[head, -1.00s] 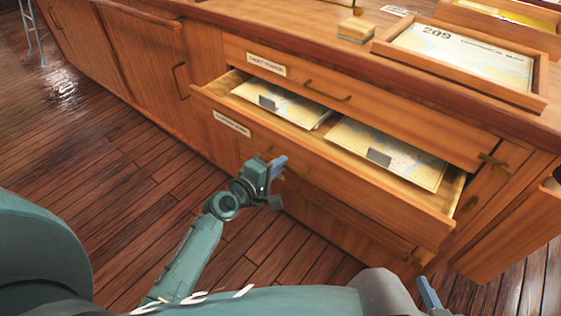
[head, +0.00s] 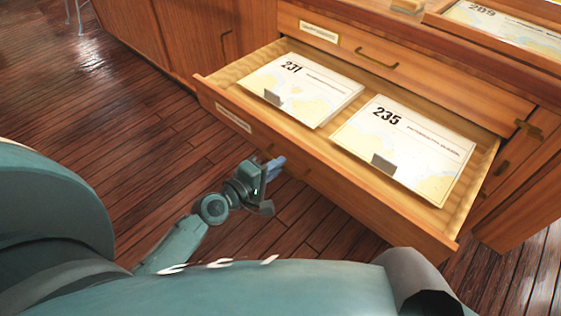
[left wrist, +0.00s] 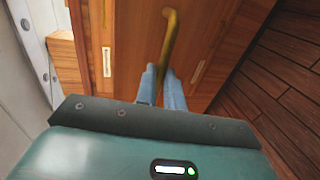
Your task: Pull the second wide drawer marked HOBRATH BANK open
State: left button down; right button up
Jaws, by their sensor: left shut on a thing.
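The second wide drawer (head: 335,165) stands well out from the cabinet in the head view. Its front carries a pale label plate (head: 233,118), too small to read. Two charts lie flat inside, chart 231 (head: 312,92) on the left and chart 235 (head: 415,150) on the right. My left gripper (head: 275,166) is at the drawer's front face, shut on the brass handle. In the left wrist view the curved brass handle (left wrist: 170,35) runs down between the two blue fingers (left wrist: 160,78). My right gripper is not in view.
Above is a closed drawer (head: 430,85) with its own handle and label. A tray with chart 209 (head: 505,28) sits on the cabinet top. A cabinet door (head: 205,35) is to the left. Wooden floor (head: 110,120) is clear in front of the drawer on the left.

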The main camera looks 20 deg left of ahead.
pick_arm(q)
jog(key=shift+s+a, duration=0.1)
jog(key=shift+s, duration=0.25)
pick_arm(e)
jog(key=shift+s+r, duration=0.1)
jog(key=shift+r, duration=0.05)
pick_arm(q)
jog(key=c, duration=1.5)
grip_release()
jog(key=b+v, duration=0.2)
jog(key=v, duration=1.1)
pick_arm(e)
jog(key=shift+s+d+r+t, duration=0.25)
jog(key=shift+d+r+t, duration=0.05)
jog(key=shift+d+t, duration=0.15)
